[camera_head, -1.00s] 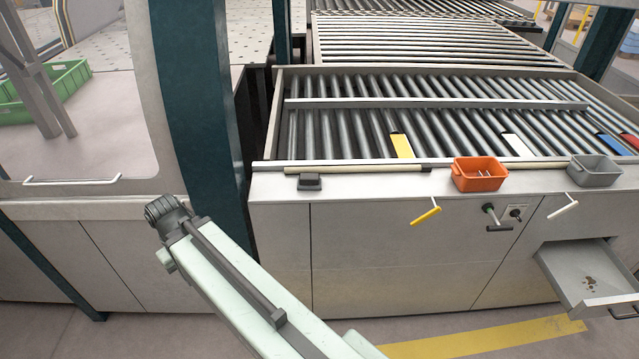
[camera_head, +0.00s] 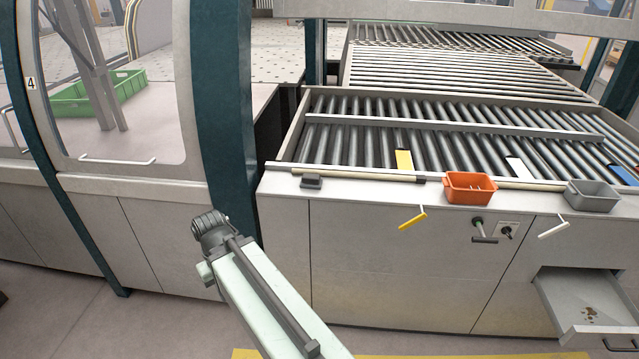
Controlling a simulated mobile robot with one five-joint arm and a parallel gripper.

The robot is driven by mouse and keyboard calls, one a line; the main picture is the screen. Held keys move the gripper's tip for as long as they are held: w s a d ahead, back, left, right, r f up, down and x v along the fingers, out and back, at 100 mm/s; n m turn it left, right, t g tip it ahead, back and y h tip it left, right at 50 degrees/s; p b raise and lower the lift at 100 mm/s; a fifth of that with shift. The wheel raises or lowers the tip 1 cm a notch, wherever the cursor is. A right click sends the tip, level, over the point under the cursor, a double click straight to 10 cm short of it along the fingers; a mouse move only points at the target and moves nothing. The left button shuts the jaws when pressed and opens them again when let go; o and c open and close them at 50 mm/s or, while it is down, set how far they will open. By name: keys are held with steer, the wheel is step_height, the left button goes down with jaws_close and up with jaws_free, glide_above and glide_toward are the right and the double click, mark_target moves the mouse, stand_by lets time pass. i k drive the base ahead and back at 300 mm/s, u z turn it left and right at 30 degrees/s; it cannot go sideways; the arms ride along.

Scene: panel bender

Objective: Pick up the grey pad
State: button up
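A small dark grey block (camera_head: 311,182), which looks like the grey pad, lies at the left end of the counter ledge (camera_head: 385,195) in front of the roller table. A pale rod (camera_head: 360,174) lies just behind it. My pale green arm reaches up from the lower middle and ends in a dark ridged joint, left of and below the block in the picture and apart from it. No fingers of my gripper show, so its opening is hidden. Nothing covers the block.
An orange bin (camera_head: 470,188) and a grey bin (camera_head: 592,196) stand further right on the ledge. Yellow (camera_head: 412,218) and white (camera_head: 553,227) handles stick out below. An open drawer (camera_head: 590,308) juts out at right. A dark teal post (camera_head: 222,110) rises left of the counter.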

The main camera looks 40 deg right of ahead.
mark_target(310, 181)
steer(key=z, duration=1)
steer(key=i, duration=0.55)
steer(key=u, duration=3.1)
steer(key=k, duration=0.9)
steer(key=z, duration=1.2)
